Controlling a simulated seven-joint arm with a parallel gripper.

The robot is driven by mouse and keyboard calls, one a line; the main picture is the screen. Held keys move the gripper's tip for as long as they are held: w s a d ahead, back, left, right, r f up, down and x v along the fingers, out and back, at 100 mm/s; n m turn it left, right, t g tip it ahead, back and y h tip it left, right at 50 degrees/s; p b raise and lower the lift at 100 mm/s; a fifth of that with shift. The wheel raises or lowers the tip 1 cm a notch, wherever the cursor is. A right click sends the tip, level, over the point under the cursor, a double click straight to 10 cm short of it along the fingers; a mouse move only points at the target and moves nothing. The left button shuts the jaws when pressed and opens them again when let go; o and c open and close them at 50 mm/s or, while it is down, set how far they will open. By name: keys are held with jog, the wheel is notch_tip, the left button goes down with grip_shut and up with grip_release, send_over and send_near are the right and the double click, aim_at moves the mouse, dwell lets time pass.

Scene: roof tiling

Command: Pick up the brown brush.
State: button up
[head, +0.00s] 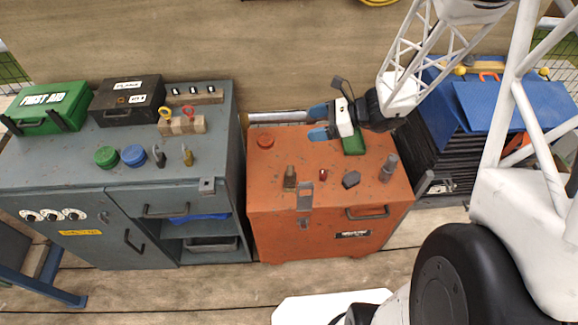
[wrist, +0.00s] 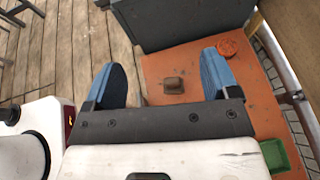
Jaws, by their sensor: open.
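A small brown object, which I take to be the brown brush (head: 290,177), stands on the orange cabinet's top (head: 270,165) near its front left. It also shows in the wrist view (wrist: 174,86), on the orange surface between the finger lines; its bristles cannot be made out. My gripper (head: 318,122) is open and empty, its blue fingers apart above the back of the cabinet. In the wrist view, my gripper (wrist: 163,68) frames the brush with a finger on either side, not touching it.
The cabinet top also holds an orange-red disc (head: 265,141), a green block (head: 354,146), a small red item (head: 323,174), a dark hexagonal piece (head: 351,179) and a grey fitting (head: 388,168). A grey workbench (head: 70,165) stands left, blue-lidded dark boxes (head: 515,100) right.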

send_near(290, 174)
notch_tip(290, 174, down, 3)
jog(key=w+a, duration=0.2)
jog(key=shift+w, duration=0.15)
jog(key=shift+x, duration=1.25)
jog(key=shift+a, duration=0.1)
jog(key=shift+x, duration=2.5)
jog(key=shift+f, duration=0.15)
jog(key=c, duration=1)
